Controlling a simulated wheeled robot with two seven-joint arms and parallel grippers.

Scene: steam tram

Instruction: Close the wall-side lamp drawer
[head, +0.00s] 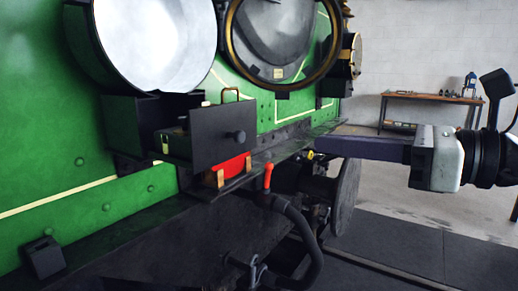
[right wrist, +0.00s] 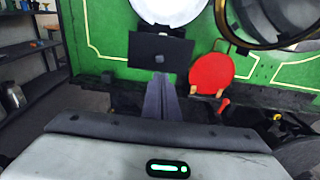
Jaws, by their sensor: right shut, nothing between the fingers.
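The dark lamp drawer (head: 220,138) stands pulled out from its black housing (head: 150,112), below the large round lamp (head: 155,40) on the green tram front. Its flat front has a round knob, and something green and yellow shows inside. The drawer front also shows in the right wrist view (right wrist: 160,52). My right gripper (head: 322,146) comes in from the right, its long dark fingers together and empty. In the head view its tips are right of the drawer front, with a gap between. In the wrist view the fingertips (right wrist: 160,77) lie just below the drawer front. My left gripper is out of view.
A red disc (right wrist: 212,74) on wooden blocks stands on the ledge beside the drawer. A red-handled lever (head: 268,175) and a black hose (head: 305,235) are below. A brass-rimmed round window (head: 330,60) is to the right. A workbench (head: 430,98) stands by the back wall.

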